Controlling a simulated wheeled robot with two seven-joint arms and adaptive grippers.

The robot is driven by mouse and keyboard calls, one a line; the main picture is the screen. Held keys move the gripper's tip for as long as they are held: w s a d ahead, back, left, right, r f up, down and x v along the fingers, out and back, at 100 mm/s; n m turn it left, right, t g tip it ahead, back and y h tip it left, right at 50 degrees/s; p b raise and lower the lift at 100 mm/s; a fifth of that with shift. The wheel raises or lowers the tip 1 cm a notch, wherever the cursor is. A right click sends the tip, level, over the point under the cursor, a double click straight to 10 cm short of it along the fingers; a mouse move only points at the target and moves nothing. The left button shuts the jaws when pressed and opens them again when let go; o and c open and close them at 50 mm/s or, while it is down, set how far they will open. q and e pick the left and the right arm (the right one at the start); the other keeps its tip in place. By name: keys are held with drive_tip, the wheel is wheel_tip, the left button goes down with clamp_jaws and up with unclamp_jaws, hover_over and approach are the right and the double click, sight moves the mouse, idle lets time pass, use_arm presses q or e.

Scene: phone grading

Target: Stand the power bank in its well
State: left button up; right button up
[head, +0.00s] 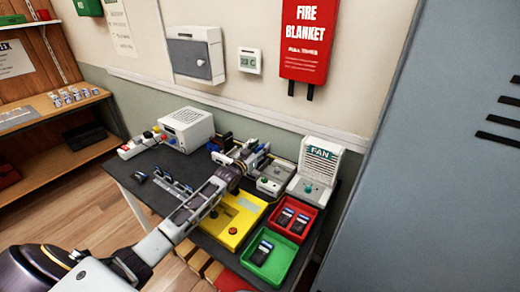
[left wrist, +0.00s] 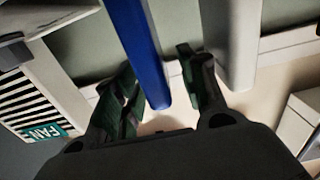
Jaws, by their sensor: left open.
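My left gripper (head: 246,156) is at the back middle of the table, above and behind the yellow box. In the left wrist view its two dark fingers (left wrist: 157,62) are apart. A long blue bar-shaped thing (left wrist: 136,45) shows between them; I cannot tell whether it touches them or is the power bank. Dark blue-topped devices lie in the red tray (head: 307,236), and another device (head: 263,252) lies in the green tray (head: 285,264). I cannot tell which, if any, is the power bank. The well cannot be made out for certain. My right gripper is not in view.
A yellow box (head: 229,236) with a red button sits under my left arm. A white fan unit (head: 317,165) and grey box (head: 273,178) stand at the back right. A white device (head: 186,128) stands at the back left. A grey cabinet (head: 430,200) borders the right.

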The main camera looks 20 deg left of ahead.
use_arm(q)
drive_tip(key=shift+f, duration=0.1)
drive_tip(key=shift+s, duration=0.1)
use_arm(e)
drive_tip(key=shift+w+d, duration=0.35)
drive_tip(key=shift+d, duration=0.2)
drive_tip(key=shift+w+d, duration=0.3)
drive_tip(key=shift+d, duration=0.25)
use_arm(q)
drive_tip(key=shift+s, duration=0.15)
